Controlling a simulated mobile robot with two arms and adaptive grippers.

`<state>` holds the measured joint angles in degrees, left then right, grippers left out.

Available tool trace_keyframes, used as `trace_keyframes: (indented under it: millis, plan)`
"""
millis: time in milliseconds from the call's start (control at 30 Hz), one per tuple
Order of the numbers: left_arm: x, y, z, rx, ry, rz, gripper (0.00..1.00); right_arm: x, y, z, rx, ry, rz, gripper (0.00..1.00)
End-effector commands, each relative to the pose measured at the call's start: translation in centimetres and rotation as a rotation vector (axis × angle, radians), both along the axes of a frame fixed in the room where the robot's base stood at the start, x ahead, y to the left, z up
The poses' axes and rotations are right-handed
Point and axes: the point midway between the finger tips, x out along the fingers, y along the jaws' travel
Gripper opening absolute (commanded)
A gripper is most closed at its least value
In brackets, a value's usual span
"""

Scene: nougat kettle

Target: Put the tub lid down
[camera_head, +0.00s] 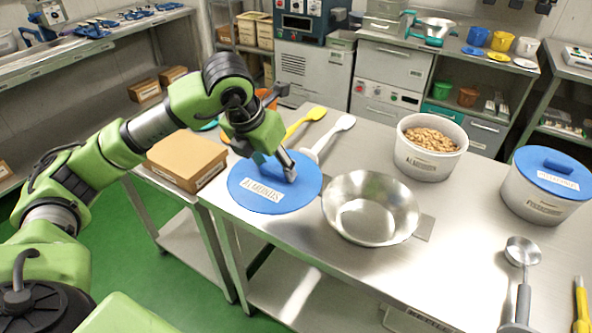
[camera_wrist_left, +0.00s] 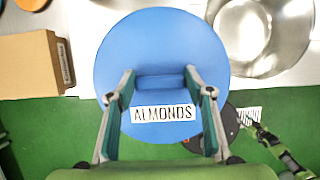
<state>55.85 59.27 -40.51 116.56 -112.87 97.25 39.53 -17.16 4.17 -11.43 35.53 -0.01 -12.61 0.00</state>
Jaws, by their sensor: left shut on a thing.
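The tub lid (camera_head: 250,200) is a round blue disc with a white ALMONDS label; it also shows in the left wrist view (camera_wrist_left: 115,55). My left gripper (camera_head: 287,170) is shut on the lid's raised blue grip bar, with one finger at each end of it. In the head view the lid is at the table's front left edge, left of the steel bowl. In the wrist view green floor shows beyond the table edge around part of the lid. I cannot tell whether the lid touches the table. An open white tub of almonds (camera_head: 421,168) stands farther back.
A steel bowl (camera_head: 371,207) sits just right of the lid. A cardboard box (camera_head: 186,160) is to its left. Yellow and white spoons (camera_head: 335,130) lie behind it. A closed blue-lidded tub (camera_head: 535,208) and a metal scoop (camera_head: 522,270) are at right. Bare tabletop lies right of the bowl.

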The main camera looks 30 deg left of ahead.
Motion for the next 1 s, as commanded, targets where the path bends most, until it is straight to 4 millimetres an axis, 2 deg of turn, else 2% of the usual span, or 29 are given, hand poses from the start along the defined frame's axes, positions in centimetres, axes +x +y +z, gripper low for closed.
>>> trace_keyframes:
  millis: [367, 500, 700, 933, 1000]
  plan:
    - [5.4, 6.5, -3.4, 0.0, 0.006, 0.006, 0.26, 0.0, -0.8, 3.0, -0.01, 0.001, 0.003, 0.4]
    - [6.9, 8.2, -6.3, -0.001, 0.007, 0.003, 0.26, -0.1, -0.8, 3.8, -0.01, 0.001, 0.003, 0.4]
    - [8.3, 9.6, -8.7, 0.0, 0.002, 0.0, 0.26, -0.1, -0.8, 4.3, -0.009, 0.001, 0.003, 0.4]
    - [8.9, 10.3, -9.9, 0.001, 0.003, 0.0, 0.26, -0.1, -0.8, 4.7, -0.009, 0.001, 0.003, 0.4]
    - [8.8, 10.2, -11.0, -0.001, 0.005, 0.0, 0.26, -0.1, -0.8, 4.9, -0.009, 0.001, 0.003, 0.4]
